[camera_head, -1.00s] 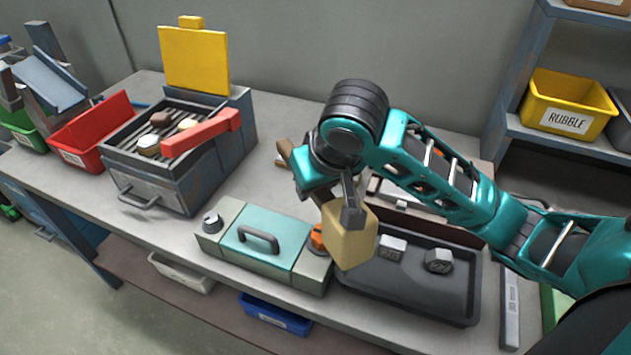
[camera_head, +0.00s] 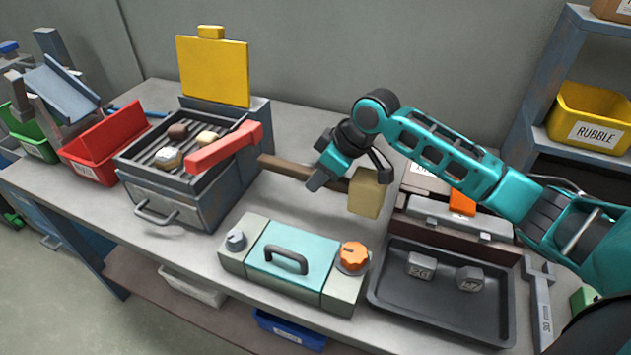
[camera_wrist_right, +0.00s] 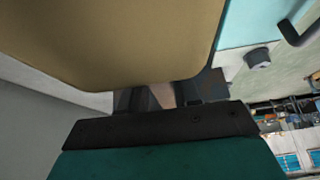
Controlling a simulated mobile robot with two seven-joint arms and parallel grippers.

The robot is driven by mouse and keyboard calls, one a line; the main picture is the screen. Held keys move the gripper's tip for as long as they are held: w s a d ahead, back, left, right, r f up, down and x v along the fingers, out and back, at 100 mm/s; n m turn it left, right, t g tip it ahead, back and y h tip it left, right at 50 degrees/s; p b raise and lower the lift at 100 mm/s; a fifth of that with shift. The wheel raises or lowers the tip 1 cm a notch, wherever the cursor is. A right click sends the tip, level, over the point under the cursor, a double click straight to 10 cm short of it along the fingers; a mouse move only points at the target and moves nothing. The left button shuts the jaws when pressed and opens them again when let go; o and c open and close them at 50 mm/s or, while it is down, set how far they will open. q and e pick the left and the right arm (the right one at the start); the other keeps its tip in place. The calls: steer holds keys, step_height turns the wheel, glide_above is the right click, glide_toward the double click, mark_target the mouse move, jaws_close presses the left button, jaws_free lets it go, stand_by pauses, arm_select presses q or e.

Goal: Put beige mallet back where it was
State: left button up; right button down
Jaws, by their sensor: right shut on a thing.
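The beige mallet has a beige block head (camera_head: 366,193) and a brown wooden handle (camera_head: 290,169). In the head view it is over the table behind the teal box, its handle pointing left toward the grill. My right gripper (camera_head: 345,178) is shut on the mallet near its head. In the right wrist view the beige head (camera_wrist_right: 120,40) fills the upper left, and a bit of handle (camera_wrist_right: 163,95) shows between the dark fingers. I cannot tell whether the mallet touches the table. My left gripper is not in view.
The teal box (camera_head: 290,255) with an orange knob (camera_head: 353,257) is in front. A dark tray (camera_head: 440,315) holds two grey blocks. A grey case (camera_head: 460,218) lies right of the mallet. A yellow bin (camera_head: 590,118) is shelved.

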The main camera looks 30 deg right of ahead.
steer(key=shift+n, duration=0.3)
steer(key=f+b, duration=0.1)
steer(key=f, duration=0.1)
steer(key=f+b, duration=0.2)
steer(key=w+d+f+b, duration=0.1)
steer(key=f+b, duration=0.1)
steer(key=shift+f, duration=0.3)
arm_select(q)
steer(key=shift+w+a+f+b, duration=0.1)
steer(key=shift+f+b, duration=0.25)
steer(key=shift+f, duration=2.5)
arm_select(e)
steer(key=shift+f, duration=0.2)
steer(key=shift+f, duration=0.6)
steer(key=c, duration=1)
jaws_free()
steer(key=shift+o, duration=1.4)
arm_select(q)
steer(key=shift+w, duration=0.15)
arm_select(e)
steer(key=shift+f, duration=0.1)
